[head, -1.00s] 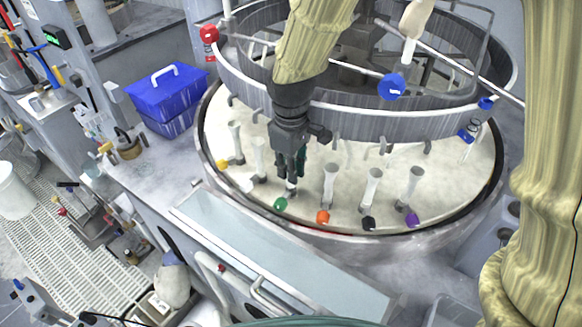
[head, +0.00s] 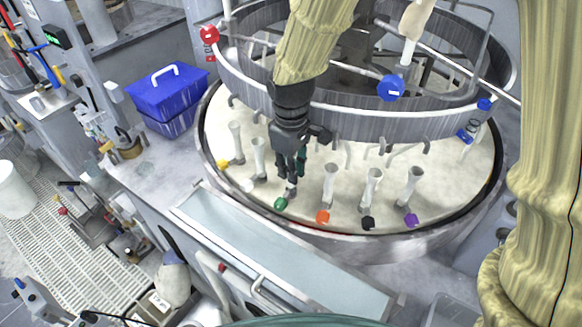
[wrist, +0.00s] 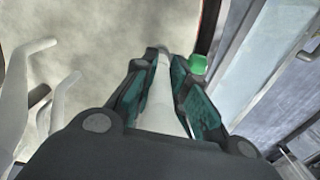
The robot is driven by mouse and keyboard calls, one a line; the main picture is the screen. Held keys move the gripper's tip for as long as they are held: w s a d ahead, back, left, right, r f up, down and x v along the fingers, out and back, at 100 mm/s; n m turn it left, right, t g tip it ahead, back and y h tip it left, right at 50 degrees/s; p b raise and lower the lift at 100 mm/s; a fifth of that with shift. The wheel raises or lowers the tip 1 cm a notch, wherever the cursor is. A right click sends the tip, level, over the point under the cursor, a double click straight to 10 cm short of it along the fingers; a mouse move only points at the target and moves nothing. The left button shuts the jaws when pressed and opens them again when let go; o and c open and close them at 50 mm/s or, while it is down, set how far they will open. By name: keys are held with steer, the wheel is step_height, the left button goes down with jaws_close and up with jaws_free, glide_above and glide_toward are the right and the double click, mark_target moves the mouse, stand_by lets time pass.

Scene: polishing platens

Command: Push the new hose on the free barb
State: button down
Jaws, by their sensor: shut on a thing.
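My gripper (head: 288,186) is low over the front of the round cream platen (head: 330,150), beside a green tag (head: 281,203). In the wrist view my gripper (wrist: 165,65) has its teal-lined fingers closed around a pale, whitish hose (wrist: 158,105). The green tag (wrist: 198,64) shows just right of the fingertips. The hose's lower end runs down between the fingertips. Whether it sits on a barb is hidden by the fingers in both views.
Pale upright hoses stand on both sides, by the yellow (head: 222,164), orange (head: 323,217), black (head: 369,223) and purple (head: 412,220) tags. A grey metal ring (head: 400,120) is behind my gripper. A blue box (head: 165,95) is at left.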

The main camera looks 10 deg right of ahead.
steer(key=shift+f+b, duration=0.35)
steer(key=shift+f, duration=1.3)
stand_by(0.8)
steer(key=c, duration=1.3)
jaws_free()
steer(key=shift+c, duration=0.2)
